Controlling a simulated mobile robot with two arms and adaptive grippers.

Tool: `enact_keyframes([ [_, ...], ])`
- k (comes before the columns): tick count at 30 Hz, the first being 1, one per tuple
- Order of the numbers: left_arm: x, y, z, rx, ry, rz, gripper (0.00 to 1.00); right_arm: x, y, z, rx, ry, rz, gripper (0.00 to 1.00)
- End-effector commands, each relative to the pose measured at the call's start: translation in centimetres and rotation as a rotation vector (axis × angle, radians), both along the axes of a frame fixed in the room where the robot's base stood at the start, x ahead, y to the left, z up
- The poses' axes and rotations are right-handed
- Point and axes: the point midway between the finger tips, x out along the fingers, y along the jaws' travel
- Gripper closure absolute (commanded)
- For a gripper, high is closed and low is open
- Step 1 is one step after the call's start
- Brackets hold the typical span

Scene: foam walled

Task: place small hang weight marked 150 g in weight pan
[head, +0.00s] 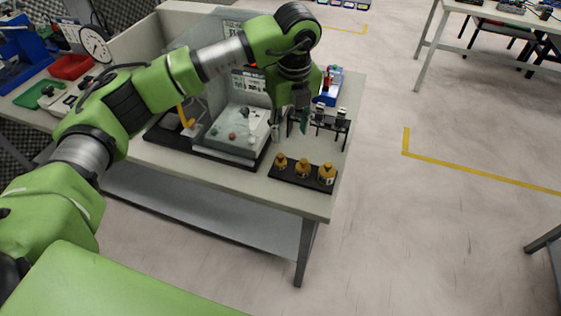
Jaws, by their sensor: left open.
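Three brass-coloured weights stand in a row on a black tray (273,172) at the table's front right corner: a left one (281,161), a middle one (302,170) and a right one (327,174). A black rack (336,128) behind them carries small dark and silver pieces. No marking is legible, so I cannot tell which piece is the 150 g weight. I cannot make out the weight pan for certain. My left gripper (289,122) points down, open, above the table, left of the rack and behind the brass weights. My right gripper is not in view.
A blue bin (330,88) is behind the rack. A red tray (70,67), a green tray (40,95) and a dial (95,45) are at far left. Floor right of the table is clear.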

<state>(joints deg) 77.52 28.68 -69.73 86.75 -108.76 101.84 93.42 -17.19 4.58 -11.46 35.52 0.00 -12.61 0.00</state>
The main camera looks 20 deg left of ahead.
Motion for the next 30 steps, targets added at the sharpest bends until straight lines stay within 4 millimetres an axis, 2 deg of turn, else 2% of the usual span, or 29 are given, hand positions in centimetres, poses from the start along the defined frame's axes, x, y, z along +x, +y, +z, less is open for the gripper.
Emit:
enact_keyframes([
  [2, 0.3, 1.4, 0.4, 0.042, -0.007, 0.032, 0.58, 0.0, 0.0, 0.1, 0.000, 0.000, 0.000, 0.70],
  [5, 0.4, 1.9, -0.3, 0.057, -0.004, 0.043, 0.58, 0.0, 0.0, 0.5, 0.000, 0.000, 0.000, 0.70],
  [15, 1.0, 2.4, -6.5, 0.052, -0.003, 0.040, 0.58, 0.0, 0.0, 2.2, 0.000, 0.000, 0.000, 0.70],
  [23, 1.2, 2.5, -8.3, 0.051, -0.004, 0.037, 0.58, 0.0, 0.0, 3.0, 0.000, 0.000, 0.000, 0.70],
  [30, 1.3, 2.7, -11.6, 0.051, -0.003, 0.038, 0.58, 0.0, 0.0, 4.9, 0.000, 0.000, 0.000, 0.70],
])
